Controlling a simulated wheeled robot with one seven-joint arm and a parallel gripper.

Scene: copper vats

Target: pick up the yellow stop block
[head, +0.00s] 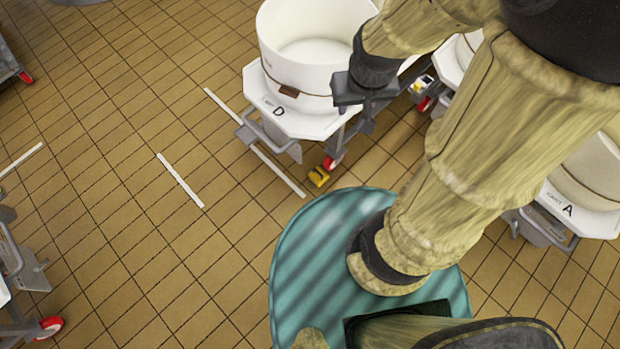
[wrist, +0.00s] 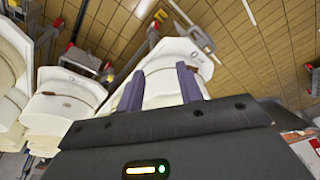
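The yellow stop block (head: 319,177) is small and lies on the tiled floor against the red caster wheel (head: 331,162) of the cart marked D (head: 290,118). A small yellow patch (wrist: 160,14) by a cart wheel in the wrist view may be the same block, but it is too small to be sure. My gripper (head: 350,92) is up beside the white vat of cart D, well above the block and apart from it. In the wrist view my gripper (wrist: 160,84) has its two fingers spread, with nothing between them.
A white vat (head: 312,45) stands on cart D. The floor left of cart D is clear; more carts stand at the left edge.

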